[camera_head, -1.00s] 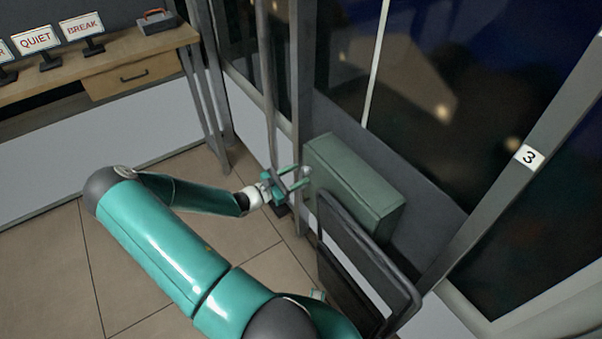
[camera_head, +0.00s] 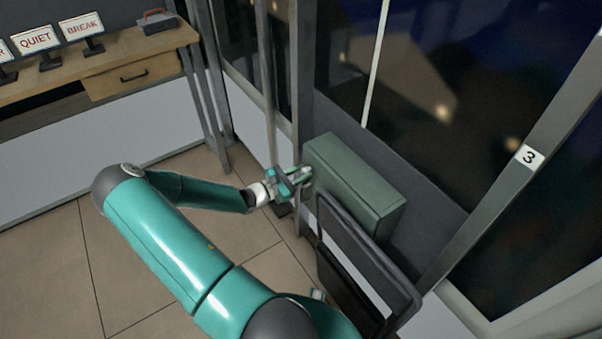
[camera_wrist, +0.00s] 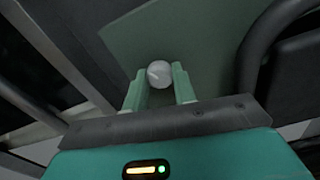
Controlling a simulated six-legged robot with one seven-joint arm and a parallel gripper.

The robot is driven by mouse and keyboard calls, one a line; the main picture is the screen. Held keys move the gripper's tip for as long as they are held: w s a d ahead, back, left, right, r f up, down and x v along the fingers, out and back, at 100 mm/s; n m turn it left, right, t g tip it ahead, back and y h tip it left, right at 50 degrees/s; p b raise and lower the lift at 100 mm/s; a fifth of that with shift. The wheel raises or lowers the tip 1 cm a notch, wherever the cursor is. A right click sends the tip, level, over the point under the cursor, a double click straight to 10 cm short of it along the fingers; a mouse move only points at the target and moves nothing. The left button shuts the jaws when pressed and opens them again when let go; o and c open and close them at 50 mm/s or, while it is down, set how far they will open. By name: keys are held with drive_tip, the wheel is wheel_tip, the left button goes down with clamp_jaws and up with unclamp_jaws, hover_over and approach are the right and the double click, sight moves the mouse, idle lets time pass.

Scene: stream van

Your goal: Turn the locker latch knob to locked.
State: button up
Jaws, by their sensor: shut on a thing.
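The locker (camera_head: 352,185) is a green box mounted low by the window wall in the head view; its green face (camera_wrist: 195,35) fills the middle of the wrist view. The latch knob (camera_wrist: 159,74) is round and pale, with a faint mark on it. My gripper (camera_head: 304,174) reaches the left end of the locker. In the wrist view my gripper (camera_wrist: 159,82) has its two pale green fingers on either side of the knob, shut on it. The knob's contact sides are partly hidden by the fingers.
A dark folding chair frame (camera_head: 365,265) stands close in front of the locker. A grey vertical post (camera_head: 302,100) rises beside my gripper. A wooden desk (camera_head: 120,75) with signs and a toolbox is at the back left. Tiled floor (camera_head: 140,240) is open at left.

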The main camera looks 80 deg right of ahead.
drive_tip(key=shift+m, duration=2.8)
drive_tip(key=o, duration=1)
drive_tip(key=shift+w, duration=0.1)
drive_tip(key=v, duration=1.3)
drive_tip(key=shift+w+a, duration=0.25)
drive_tip(key=shift+a, duration=0.05)
